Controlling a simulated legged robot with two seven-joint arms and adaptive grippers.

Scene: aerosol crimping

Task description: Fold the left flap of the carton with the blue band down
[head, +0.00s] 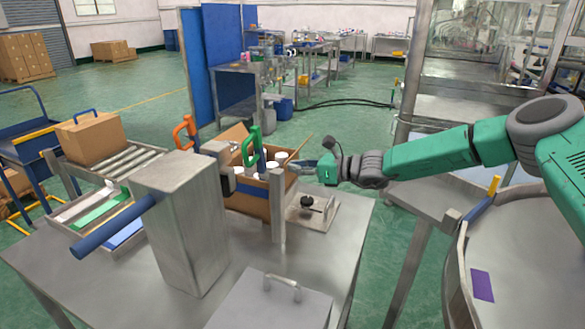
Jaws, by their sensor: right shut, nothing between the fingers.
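The open carton (262,205) stands on the steel table, with a strip of blue on its front and several white-topped items inside. A brown flap (232,134) stands up at its back left. Two toggle clamps, one orange and one green, and a steel block cover much of its left side, so I cannot tell how the left flap lies. My right gripper (301,163) is shut and empty, at the carton's upper right edge. I cannot tell whether it touches the carton. My left gripper is not in view.
A steel block (182,225) with a blue bar handle stands in front of the carton, left of centre. The orange clamp (184,132) and green clamp (252,147) rise close by. Another carton (91,138) sits on rollers at left. A lidded steel box (270,303) is at the front.

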